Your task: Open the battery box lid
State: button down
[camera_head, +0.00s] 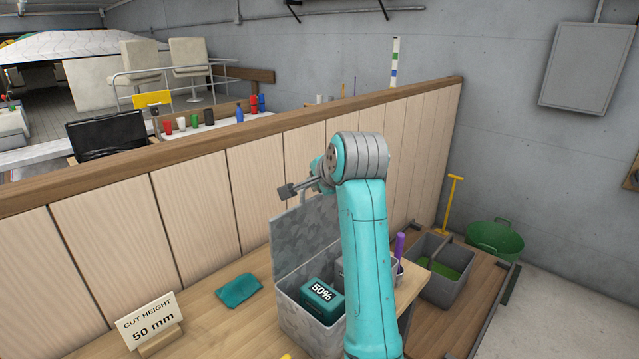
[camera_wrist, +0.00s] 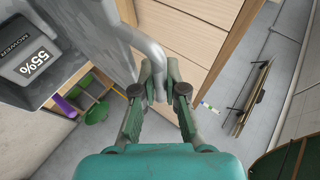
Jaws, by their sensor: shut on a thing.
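The grey speckled battery box (camera_head: 300,325) stands on the wooden bench in the head view. Its lid (camera_head: 295,240) is raised, standing close to upright at the back of the box. A teal battery marked 50% (camera_head: 322,300) sits inside. In the wrist view, my gripper (camera_wrist: 158,82) is shut on the grey bar handle (camera_wrist: 148,48) of the lid. The lid also shows as a grey panel in the wrist view (camera_wrist: 95,28), with a battery marked MOWER 55% (camera_wrist: 35,60) beside it. In the head view my arm hides the right part of the box and lid.
A wood-panelled partition (camera_head: 200,210) stands close behind the lid. A grey bin (camera_head: 440,285) and a green tub (camera_head: 495,240) are to the right.

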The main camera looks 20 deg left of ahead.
jog(key=c, duration=1.5)
grip_release()
jog(key=shift+c, duration=0.2)
jog(key=v, duration=1.2)
